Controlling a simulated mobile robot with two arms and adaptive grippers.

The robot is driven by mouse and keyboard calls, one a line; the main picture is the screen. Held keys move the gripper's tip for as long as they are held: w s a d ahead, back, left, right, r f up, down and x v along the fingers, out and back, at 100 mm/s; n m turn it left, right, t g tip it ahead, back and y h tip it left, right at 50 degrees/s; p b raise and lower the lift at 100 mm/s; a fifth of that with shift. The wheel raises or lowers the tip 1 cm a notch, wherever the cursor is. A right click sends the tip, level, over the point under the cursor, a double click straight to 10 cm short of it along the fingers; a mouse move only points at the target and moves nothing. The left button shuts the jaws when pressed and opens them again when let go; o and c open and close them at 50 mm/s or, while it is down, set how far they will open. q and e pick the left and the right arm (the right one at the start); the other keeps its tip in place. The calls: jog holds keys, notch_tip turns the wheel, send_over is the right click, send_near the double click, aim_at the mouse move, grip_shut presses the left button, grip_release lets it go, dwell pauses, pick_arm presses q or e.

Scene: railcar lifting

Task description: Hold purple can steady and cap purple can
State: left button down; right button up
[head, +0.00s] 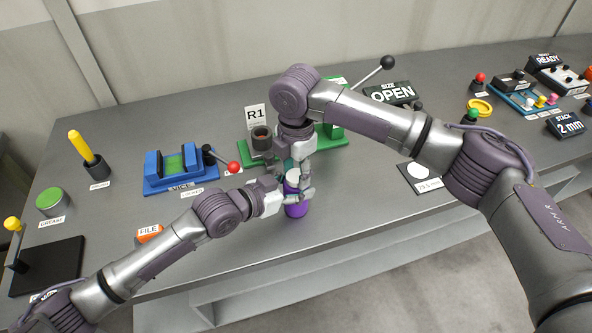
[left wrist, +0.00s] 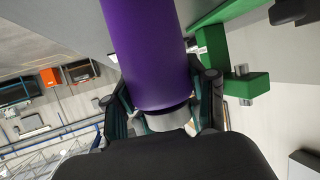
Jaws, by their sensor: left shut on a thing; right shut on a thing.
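The purple can (head: 297,210) stands upright near the front edge of the grey bench, its upper part hidden by my grippers. My left gripper (head: 284,195) comes in from the left and is shut on the can. In the left wrist view the purple can (left wrist: 148,55) fills the upper middle, with a pale grey end (left wrist: 168,119) between the fingers of my left gripper (left wrist: 165,105). My right gripper (head: 296,183) points down from above and is shut on a whitish cap (head: 293,175) at the can's top. Whether the cap is fully seated cannot be seen.
The blue vise (head: 153,181) with its red-knobbed lever stands left of the grippers. A green fixture (head: 329,143) stands just behind them. An orange file block (head: 150,233) lies front left. A plate with a white disc (head: 418,172) lies to the right.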

jog(key=m, duration=0.6)
jog(key=shift+f, duration=0.1)
jog(key=m, duration=0.5)
jog(key=shift+a, duration=0.1)
jog(key=m, duration=0.6)
jog(key=shift+m, duration=0.4)
jog(key=m, duration=0.4)
jog(key=o, duration=1.3)
jog(key=shift+c, duration=0.2)
